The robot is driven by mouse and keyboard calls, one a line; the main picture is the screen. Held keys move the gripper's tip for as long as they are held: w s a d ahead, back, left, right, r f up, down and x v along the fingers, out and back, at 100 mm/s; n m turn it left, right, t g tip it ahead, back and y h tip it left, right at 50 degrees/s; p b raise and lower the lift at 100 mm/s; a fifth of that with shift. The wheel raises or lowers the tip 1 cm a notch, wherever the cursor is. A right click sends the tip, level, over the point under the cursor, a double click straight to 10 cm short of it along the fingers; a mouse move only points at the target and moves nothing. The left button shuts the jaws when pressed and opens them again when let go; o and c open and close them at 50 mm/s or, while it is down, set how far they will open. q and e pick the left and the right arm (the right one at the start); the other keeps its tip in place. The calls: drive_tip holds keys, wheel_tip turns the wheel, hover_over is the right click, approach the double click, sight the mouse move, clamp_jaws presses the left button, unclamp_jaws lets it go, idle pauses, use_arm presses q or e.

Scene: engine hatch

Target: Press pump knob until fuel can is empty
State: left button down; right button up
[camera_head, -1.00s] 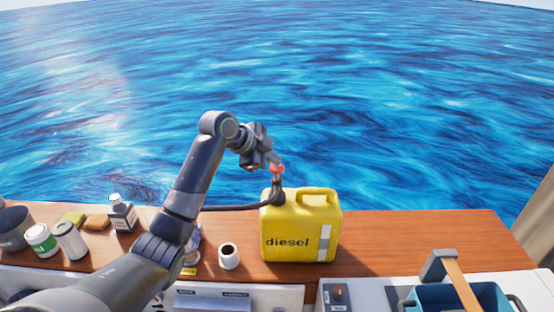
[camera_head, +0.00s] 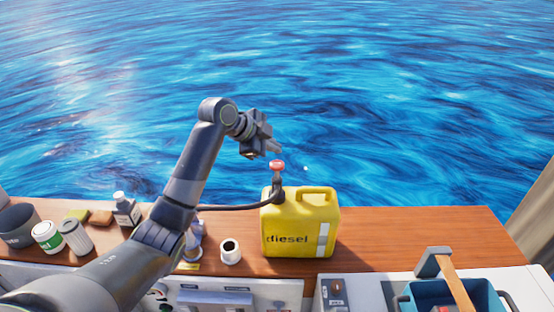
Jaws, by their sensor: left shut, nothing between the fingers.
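The yellow fuel can (camera_head: 285,225), marked "diesel", stands upright on the wooden shelf. A dark pump with a red knob (camera_head: 277,164) rises from its top left, and a black hose (camera_head: 235,207) runs from the pump to the left behind my arm. My left gripper (camera_head: 274,148) is shut and empty, just above the knob, with a small gap between them. The fuel level inside the can cannot be seen. My right gripper is not in view.
A white mug (camera_head: 231,251) stands left of the can. Cans, a bottle (camera_head: 126,210) and sponges stand further left. A blue bin (camera_head: 455,297) with a wooden-handled tool (camera_head: 460,283) is at front right. The shelf (camera_head: 420,235) right of the can is clear.

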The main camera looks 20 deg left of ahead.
sight(273, 164)
use_arm(q)
wheel_tip(273, 164, up, 3)
drive_tip(key=shift+r+p, duration=0.15)
drive_tip(key=shift+p, duration=0.9)
